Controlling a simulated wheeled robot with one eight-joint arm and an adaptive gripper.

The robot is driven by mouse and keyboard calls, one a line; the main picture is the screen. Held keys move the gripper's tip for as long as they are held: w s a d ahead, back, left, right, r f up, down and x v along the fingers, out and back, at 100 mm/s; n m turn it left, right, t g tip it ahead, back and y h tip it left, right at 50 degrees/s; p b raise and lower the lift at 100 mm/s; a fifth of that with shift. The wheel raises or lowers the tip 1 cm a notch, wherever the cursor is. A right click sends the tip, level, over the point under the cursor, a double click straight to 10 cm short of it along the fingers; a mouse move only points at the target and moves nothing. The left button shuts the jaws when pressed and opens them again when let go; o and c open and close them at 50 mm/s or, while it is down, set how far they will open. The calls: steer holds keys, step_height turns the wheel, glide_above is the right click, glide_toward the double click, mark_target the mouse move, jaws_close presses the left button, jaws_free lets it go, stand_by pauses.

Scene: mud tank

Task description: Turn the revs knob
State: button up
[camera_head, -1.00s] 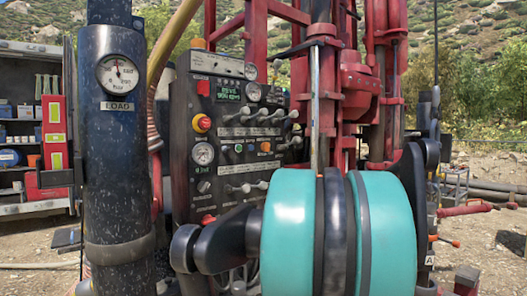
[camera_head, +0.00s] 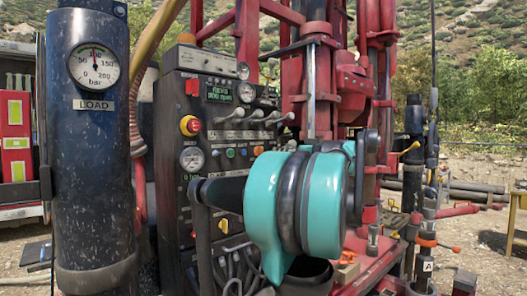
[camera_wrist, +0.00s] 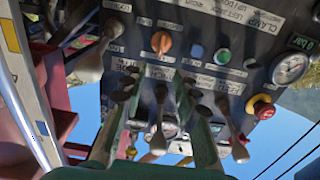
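The control panel (camera_head: 215,110) is a dark upright box full of knobs, levers and gauges. An orange knob (camera_wrist: 161,41) shows near the top of the wrist view, where the panel appears upside down. It also shows in the head view (camera_head: 258,150). I cannot read a label that names it the revs knob. My gripper (camera_wrist: 156,82) points at the panel with its two fingers apart, and the orange knob lies just beyond the gap between the fingertips. A lever handle (camera_wrist: 158,130) shows between the fingers. In the head view my teal arm hides the gripper.
A red-and-yellow stop button (camera_head: 190,125) and a gauge (camera_head: 192,159) sit on the panel's left. Several levers (camera_head: 255,118) jut out above the knob. A thick dark cylinder with a load gauge (camera_head: 95,64) stands at left; red machinery (camera_head: 350,90) stands at right.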

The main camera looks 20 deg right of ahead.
steer(key=x, duration=1.1)
steer(key=shift+w+f, duration=0.1)
jaws_close()
